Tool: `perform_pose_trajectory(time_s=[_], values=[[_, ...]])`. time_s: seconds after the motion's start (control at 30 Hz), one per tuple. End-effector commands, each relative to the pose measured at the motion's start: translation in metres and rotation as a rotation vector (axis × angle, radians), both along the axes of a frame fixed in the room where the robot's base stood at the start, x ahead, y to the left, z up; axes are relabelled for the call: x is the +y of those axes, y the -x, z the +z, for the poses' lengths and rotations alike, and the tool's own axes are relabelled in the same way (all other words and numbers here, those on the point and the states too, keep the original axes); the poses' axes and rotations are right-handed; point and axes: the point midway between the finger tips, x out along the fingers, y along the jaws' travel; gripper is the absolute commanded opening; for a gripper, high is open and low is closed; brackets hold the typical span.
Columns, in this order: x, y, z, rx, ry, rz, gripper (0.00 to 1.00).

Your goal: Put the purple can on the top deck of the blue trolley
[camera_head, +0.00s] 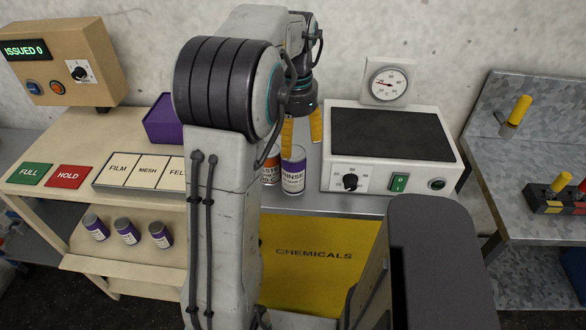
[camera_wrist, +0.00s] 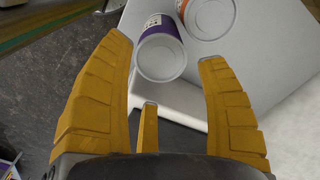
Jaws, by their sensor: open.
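A purple can (camera_head: 293,172) with a white label reading RINSE stands upright on the grey bench, touching or very near an orange-labelled can (camera_head: 271,172). My gripper (camera_head: 302,132) is open, its yellow fingers pointing down close above the purple can. In the wrist view, the grey lid of the purple can (camera_wrist: 162,58) shows beyond and between the spread fingers (camera_wrist: 178,85). The orange can (camera_wrist: 210,14) is beside it at the top edge. The fingers hold nothing. No blue trolley can be clearly made out.
A hot plate (camera_head: 390,140) stands right of the cans. A beige cart (camera_head: 105,262) at left carries several small purple-labelled cans (camera_head: 128,231) on its lower shelf and a purple box (camera_head: 163,122) above. A yellow CHEMICALS panel (camera_head: 310,262) is below the bench.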

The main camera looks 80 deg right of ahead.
Motion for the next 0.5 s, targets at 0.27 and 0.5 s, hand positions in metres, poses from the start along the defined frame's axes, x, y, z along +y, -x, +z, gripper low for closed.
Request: perform_pose_trajectory(time_s=[0.27, 0.5], values=[[0.001, -0.002, -0.033, 0.000, -0.004, 0.001, 0.67], [0.001, -0.002, -0.043, -0.001, -0.001, 0.001, 0.67]])
